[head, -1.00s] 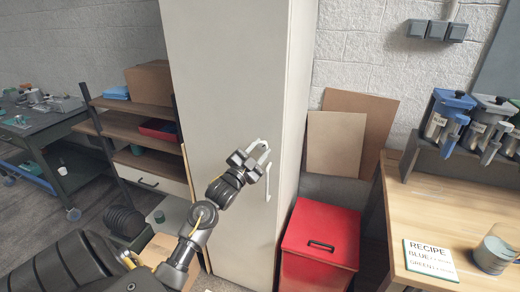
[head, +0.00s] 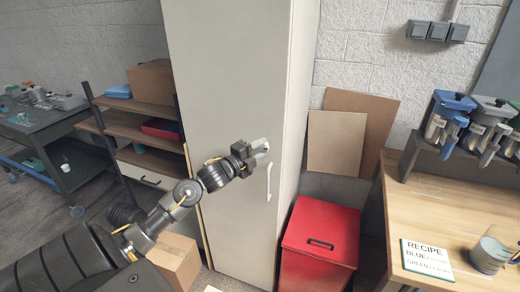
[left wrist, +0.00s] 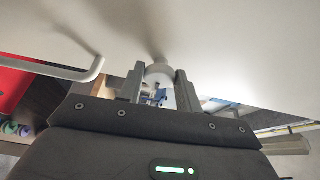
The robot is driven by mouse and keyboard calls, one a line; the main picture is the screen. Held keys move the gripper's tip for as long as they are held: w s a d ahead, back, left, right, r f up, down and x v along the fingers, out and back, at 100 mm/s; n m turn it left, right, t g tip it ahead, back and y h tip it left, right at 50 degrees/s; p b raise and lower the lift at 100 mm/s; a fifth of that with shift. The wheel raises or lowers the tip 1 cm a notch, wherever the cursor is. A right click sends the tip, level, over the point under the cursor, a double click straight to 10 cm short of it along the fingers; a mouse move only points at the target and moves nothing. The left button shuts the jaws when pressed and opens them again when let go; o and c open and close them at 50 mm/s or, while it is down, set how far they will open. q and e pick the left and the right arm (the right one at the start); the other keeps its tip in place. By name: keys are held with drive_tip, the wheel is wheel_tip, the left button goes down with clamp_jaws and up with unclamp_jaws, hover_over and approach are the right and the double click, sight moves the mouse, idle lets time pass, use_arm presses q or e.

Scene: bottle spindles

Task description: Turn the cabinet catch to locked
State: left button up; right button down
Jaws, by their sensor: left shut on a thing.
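The tall pale cabinet (head: 225,70) stands in the middle of the head view, with a white bar handle (head: 268,182) on its door. My left gripper (head: 262,147) is at the door, just above the handle. In the left wrist view, the left gripper (left wrist: 159,88) is shut on the catch, a small round pale knob (left wrist: 159,72) on the door face. The handle (left wrist: 70,72) shows to the left there, apart from the fingers. The fingers hide most of the catch in the head view, and I cannot tell its turn. My right gripper is out of view.
A red lidded bin (head: 320,235) stands right of the cabinet, with flat boards (head: 337,142) leaning behind it. A wooden bench (head: 450,215) with a recipe card (head: 427,260) is at the right. Shelves (head: 140,130) stand left, and a cardboard box (head: 175,260) sits low by my arm.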

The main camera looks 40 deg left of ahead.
use_arm(q)
drive_tip(key=shift+m, duration=0.4)
drive_tip(key=o, duration=1)
drive_tip(key=shift+c, duration=0.2)
drive_tip(key=shift+s+f, duration=0.15)
drive_tip(key=shift+s, duration=0.2)
drive_tip(key=s+b, duration=0.3)
drive_tip(key=s, duration=0.7)
drive_tip(key=shift+a+r, duration=0.2)
drive_tip(key=shift+a, duration=0.1)
